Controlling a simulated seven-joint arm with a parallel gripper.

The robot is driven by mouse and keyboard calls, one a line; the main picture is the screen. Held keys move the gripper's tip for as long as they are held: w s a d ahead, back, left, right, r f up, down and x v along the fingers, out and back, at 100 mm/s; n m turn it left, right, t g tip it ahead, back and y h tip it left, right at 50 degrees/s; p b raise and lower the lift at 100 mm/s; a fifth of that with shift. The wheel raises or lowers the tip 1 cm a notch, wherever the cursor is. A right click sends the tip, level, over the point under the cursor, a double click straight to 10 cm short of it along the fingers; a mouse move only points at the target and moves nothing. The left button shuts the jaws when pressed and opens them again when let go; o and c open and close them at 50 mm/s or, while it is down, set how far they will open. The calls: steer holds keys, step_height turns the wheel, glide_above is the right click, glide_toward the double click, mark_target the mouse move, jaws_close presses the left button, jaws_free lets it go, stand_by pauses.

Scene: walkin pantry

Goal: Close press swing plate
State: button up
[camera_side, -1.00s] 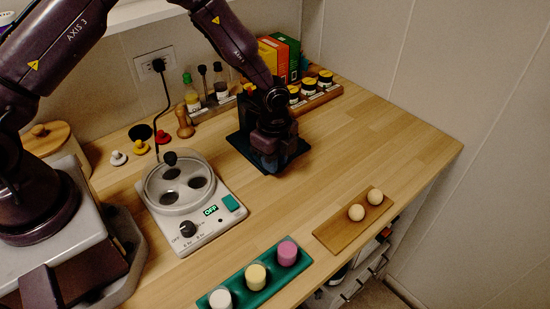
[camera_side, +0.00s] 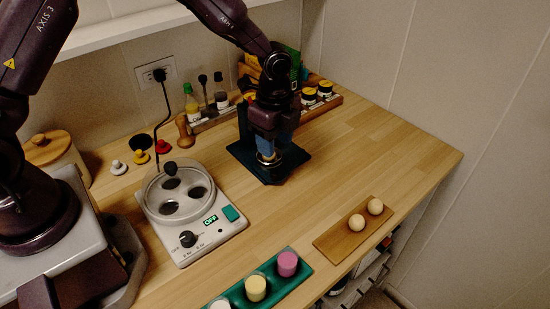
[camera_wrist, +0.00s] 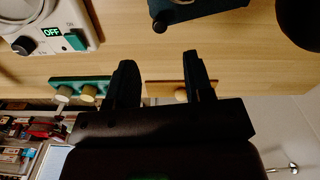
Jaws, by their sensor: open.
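The press (camera_side: 244,152) is a dark blue-black unit on the counter, right of the white round appliance. My gripper (camera_side: 270,126) is over it in the side view and covers much of it. A blue upright part with a pale metallic end shows just below my gripper; I cannot tell whether it is the swing plate. In the wrist view my gripper (camera_wrist: 158,62) has its two fingers apart with nothing between them. Contact and the plate's angle are unclear.
The white appliance (camera_side: 204,246) reads OFF. A green tray (camera_side: 262,296) with coloured cylinders and a wooden board (camera_side: 338,239) with two pale balls lie in front. A jar rack (camera_side: 325,105) and bottles stand behind. The counter to the right is clear.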

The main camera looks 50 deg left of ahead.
steer(key=shift+r, duration=2.3)
steer(key=shift+c, duration=0.8)
steer(key=d, duration=0.2)
steer(key=d+f+m, duration=0.1)
steer(key=shift+s+d, duration=0.35)
steer(key=shift+d, duration=0.05)
jaws_close()
steer(key=s+d+f+m+y, duration=0.1)
steer(key=d+f+m+y, duration=0.2)
steer(key=d, duration=0.5)
steer(key=shift+n+y, duration=0.7)
steer(key=x, duration=0.6)
steer(key=w+a+x, duration=0.1)
steer(key=x, duration=0.2)
steer(key=shift+a+f, duration=0.1)
steer(key=shift+a, duration=0.15)
steer(key=a, duration=0.2)
steer(key=shift+w+a+r, duration=0.15)
steer(key=shift+a+r, duration=0.05)
steer(key=shift+a, duration=0.7)
